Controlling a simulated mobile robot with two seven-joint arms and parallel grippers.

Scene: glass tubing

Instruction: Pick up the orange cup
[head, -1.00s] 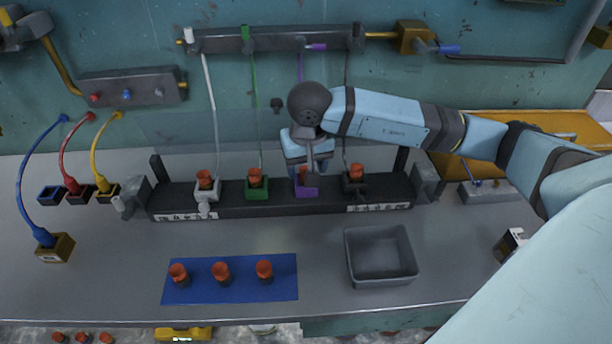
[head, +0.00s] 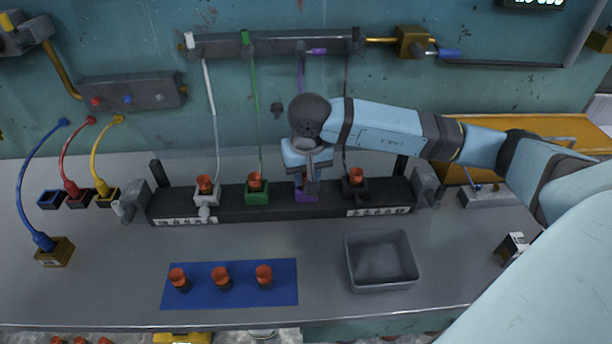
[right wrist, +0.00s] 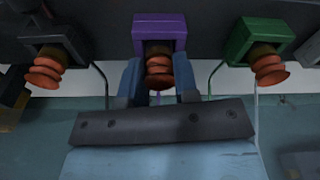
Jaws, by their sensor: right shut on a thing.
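My right gripper (head: 308,184) is down over the purple holder (head: 306,196) on the dark rack. In the right wrist view its two blue fingers (right wrist: 159,82) are shut on the orange cup (right wrist: 159,70), one on each side. The cup still sits at the purple holder (right wrist: 160,30). In the head view the gripper hides this cup. Other orange cups stand in the white holder (head: 206,192), the green holder (head: 257,190) and the black holder (head: 356,185). My left gripper is not in view.
Three more orange-topped cups stand on a blue mat (head: 285,293). An empty grey bin (head: 382,262) stands right of it. A dark bar (head: 275,43) on the wall carries tubes down to the rack.

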